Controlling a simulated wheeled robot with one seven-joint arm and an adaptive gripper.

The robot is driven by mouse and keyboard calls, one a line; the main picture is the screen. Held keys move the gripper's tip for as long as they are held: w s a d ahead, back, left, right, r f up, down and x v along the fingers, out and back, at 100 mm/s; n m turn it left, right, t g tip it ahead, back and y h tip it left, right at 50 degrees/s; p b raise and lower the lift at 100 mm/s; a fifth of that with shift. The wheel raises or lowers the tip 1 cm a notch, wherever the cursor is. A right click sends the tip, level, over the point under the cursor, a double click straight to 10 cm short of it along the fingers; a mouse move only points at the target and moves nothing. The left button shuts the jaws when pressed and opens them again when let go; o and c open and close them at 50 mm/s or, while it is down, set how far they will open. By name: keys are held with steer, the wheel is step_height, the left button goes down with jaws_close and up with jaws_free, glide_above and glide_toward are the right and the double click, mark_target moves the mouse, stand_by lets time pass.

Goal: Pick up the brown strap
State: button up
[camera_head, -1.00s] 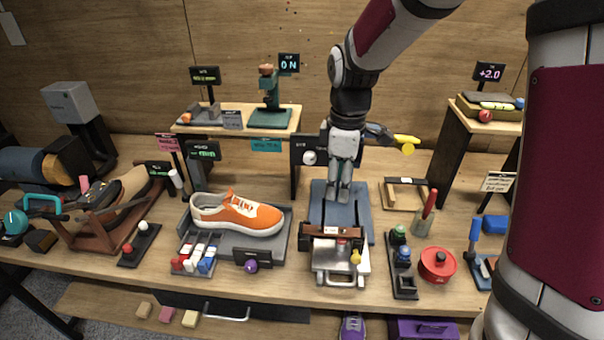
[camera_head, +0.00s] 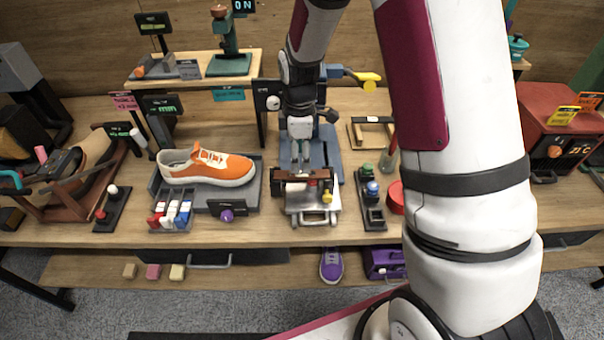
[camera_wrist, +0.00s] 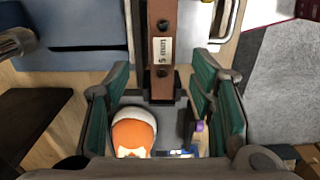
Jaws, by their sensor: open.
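A brown strap (camera_head: 281,177) with metal studs lies across the front of a press-like metal tool (camera_head: 312,203) at the middle of the bench. In the wrist view my gripper (camera_wrist: 164,100) is open, with green pads on either side of the strap's end. I cannot tell whether either pad touches it. My gripper hides part of the strap in the head view.
An orange sneaker (camera_head: 210,168) on a grey mat (camera_head: 255,190) stands left of the tool. A stand with green and blue knobs (camera_head: 371,207) is close on its right. A wooden frame (camera_head: 357,133) lies behind. A purple shoe (camera_head: 331,264) sits on the lower shelf.

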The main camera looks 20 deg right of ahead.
mark_target(300, 173)
steer(key=f, duration=0.1)
steer(key=f+p, duration=0.1)
steer(key=f, duration=0.1)
steer(key=shift+s+a+f, duration=0.15)
steer(key=shift+s+a, duration=0.05)
steer(key=shift+w+f, duration=0.1)
steer(key=shift+f, duration=0.6)
jaws_close()
